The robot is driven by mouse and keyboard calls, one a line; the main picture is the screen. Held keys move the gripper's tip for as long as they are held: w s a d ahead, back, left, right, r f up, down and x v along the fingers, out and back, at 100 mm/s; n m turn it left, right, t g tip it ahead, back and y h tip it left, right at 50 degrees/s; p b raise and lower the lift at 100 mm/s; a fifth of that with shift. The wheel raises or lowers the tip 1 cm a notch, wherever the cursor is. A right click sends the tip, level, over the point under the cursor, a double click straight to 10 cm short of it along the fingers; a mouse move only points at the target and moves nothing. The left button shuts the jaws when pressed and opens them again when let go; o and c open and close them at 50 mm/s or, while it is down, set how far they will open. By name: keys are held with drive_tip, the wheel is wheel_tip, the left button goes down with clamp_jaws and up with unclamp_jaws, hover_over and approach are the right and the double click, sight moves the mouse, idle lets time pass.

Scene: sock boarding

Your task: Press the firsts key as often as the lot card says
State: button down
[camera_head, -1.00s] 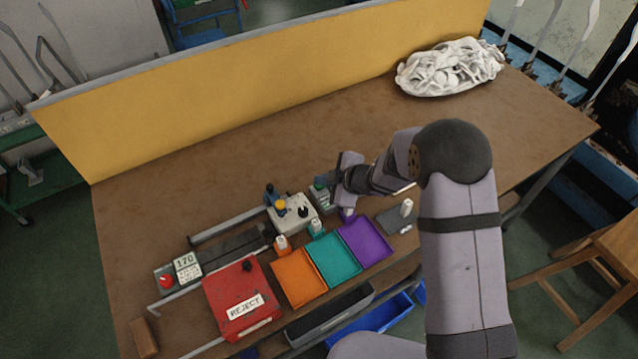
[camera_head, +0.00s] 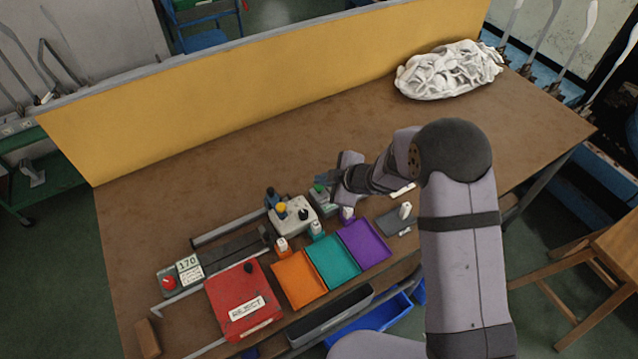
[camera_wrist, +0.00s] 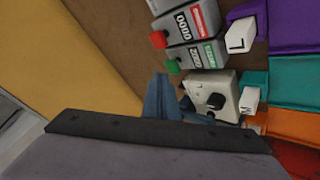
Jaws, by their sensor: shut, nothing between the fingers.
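The counter with the green key (camera_wrist: 173,67) and green label (camera_wrist: 207,55) shows digits too small to read surely. It also shows in the head view (camera_head: 323,205), partly covered by my gripper. Beside it is a counter with a red key (camera_wrist: 159,39) and red label, apparently reading 0000. My gripper (camera_head: 325,181) is shut and empty, close to the green key in the head view; its blue-grey fingers (camera_wrist: 164,100) show in the wrist view, apart from that key. I cannot tell touch or height from the head view. No lot card is readable.
A white box with a black knob (camera_wrist: 215,101) stands beside the counters. Orange (camera_head: 299,277), teal (camera_head: 333,260) and purple (camera_head: 364,243) trays lie in front, with a red REJECT box (camera_head: 240,294) at left. White socks (camera_head: 450,70) are piled at the back right.

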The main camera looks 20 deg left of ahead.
drive_tip(key=shift+r, duration=0.15)
wheel_tip(320, 180, up, 5)
drive_tip(key=p, duration=0.5)
idle(0.3)
idle(2.4)
wheel_tip(320, 180, up, 4)
drive_tip(key=p, duration=0.4)
drive_tip(key=shift+f, duration=0.25)
wheel_tip(320, 180, down, 9)
drive_tip(key=b, duration=0.8)
drive_tip(key=shift+r, duration=0.2)
drive_tip(key=shift+f+b, duration=0.25)
drive_tip(key=shift+b, duration=0.05)
idle(1.6)
